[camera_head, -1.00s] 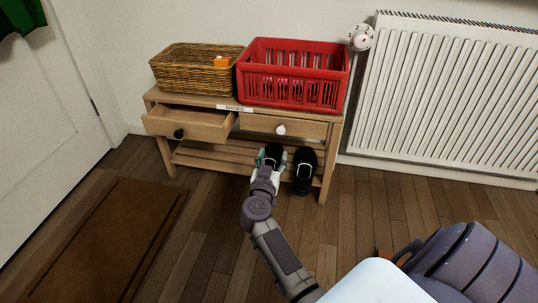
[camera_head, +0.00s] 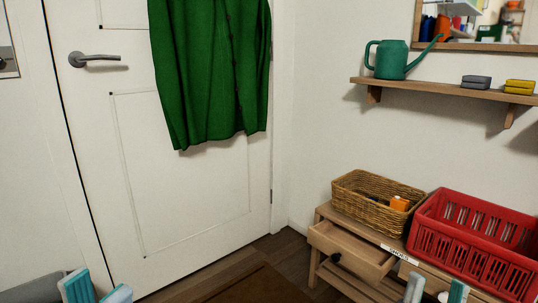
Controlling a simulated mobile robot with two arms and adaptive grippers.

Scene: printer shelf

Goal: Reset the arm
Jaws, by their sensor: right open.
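My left gripper (camera_head: 96,291) shows at the bottom left edge, in front of the white door. Its two teal-padded fingertips stand apart with nothing visible between them. My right gripper (camera_head: 435,291) shows at the bottom right, in front of the wooden bench (camera_head: 350,287). Its fingertips are apart and I see nothing held. Both grippers are cut off by the lower picture edge, so the arms behind them are hidden.
The bench's left drawer (camera_head: 352,254) is pulled out. A wicker basket (camera_head: 360,207) and red crate (camera_head: 470,255) stand on top. A green garment (camera_head: 212,75) hangs on the door (camera_head: 180,200). A wall shelf (camera_head: 450,91) holds a green watering can (camera_head: 391,60).

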